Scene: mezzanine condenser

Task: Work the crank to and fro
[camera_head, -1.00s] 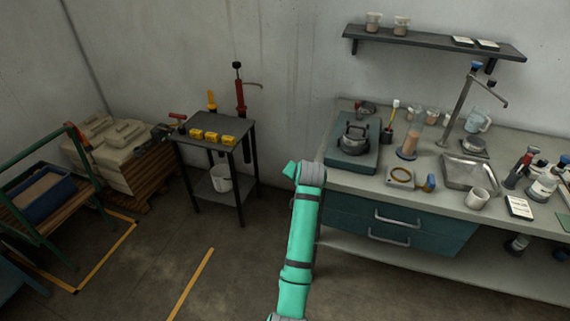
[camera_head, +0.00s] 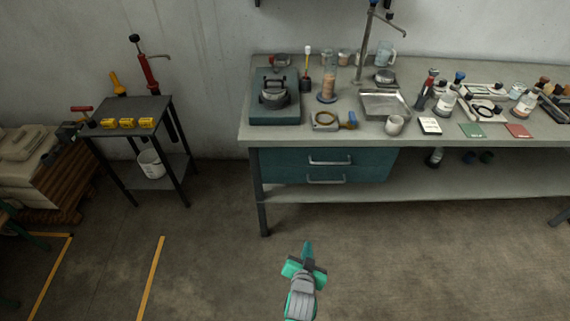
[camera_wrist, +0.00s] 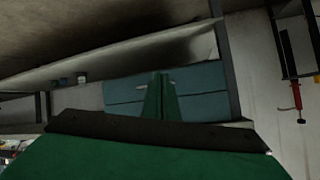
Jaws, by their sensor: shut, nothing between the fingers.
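I cannot tell for sure which part is the crank. On the workbench stands a teal-based device (camera_head: 275,112) with a dark round body and a handle on top. A red-handled tool (camera_head: 82,110) sits at the left edge of the small dark stand. A red hand pump (camera_head: 149,70) with a side spout stands behind that stand and also shows in the wrist view (camera_wrist: 297,92). My gripper (camera_head: 307,249) is shut and empty, over open floor in front of the bench. Its closed fingers (camera_wrist: 160,90) point toward the teal drawers in the wrist view. It touches nothing.
The workbench (camera_head: 420,145) carries a metal tray (camera_head: 385,106), a white mug (camera_head: 395,125) and glassware. Teal drawers (camera_head: 325,166) hang below its top. The small stand (camera_head: 155,107) holds yellow blocks; a white bucket (camera_head: 151,164) sits on its lower shelf. Floor between is clear.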

